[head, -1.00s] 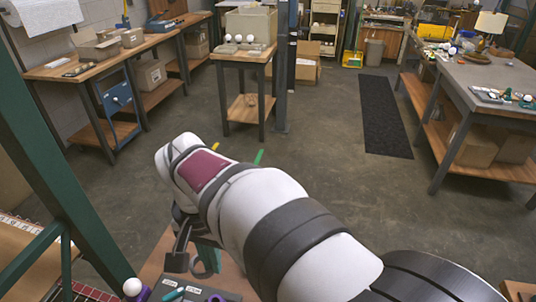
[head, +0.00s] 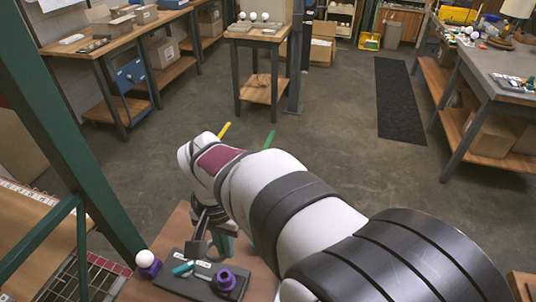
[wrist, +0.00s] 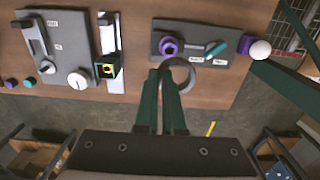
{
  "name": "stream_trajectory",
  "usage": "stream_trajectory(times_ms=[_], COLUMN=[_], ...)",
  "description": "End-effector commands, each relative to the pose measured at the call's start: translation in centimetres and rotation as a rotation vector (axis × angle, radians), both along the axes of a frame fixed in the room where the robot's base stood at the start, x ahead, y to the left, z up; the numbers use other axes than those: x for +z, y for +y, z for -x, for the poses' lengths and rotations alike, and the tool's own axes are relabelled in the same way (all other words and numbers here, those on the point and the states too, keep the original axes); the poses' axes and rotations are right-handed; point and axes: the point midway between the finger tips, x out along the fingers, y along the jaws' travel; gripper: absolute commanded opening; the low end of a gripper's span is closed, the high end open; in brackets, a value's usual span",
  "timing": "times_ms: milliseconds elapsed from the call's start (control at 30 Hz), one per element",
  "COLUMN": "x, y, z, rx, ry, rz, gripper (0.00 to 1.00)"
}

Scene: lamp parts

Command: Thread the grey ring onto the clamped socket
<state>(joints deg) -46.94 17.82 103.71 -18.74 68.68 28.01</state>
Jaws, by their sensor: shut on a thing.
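My gripper (wrist: 160,98) has its two green fingers close together, shut on the grey ring (wrist: 191,79). The ring stands out to the right of the fingertips, over the front edge of the dark tray. In the wrist view, a small dark green block with a yellow and black centre (wrist: 107,70) sits on a pale rail, left of my gripper; it looks like the clamped socket, but it is too small to be sure. The ring is apart from it. In the head view my arm hides most of the bench, and I cannot make out the ring or socket there.
The dark tray (wrist: 220,50) holds a purple collar (wrist: 168,46) and a teal piece (wrist: 216,48). A white ball on a purple base (wrist: 258,51) stands at its right. A green post (head: 60,130) rises at left.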

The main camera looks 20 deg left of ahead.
Motion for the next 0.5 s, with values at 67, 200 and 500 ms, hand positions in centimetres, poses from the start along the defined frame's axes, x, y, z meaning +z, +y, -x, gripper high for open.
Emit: stream_trajectory(times_ms=[67,200,500], x=[-0.5,-1.3,-2.4], y=[0.0,0.0,0.0], z=[0.0,0.0,0.0], rx=[0.001,0.000,0.000], ry=[0.000,-0.001,0.000], rz=[0.001,0.001,0.000], gripper=[0.00,0.00,0.00])
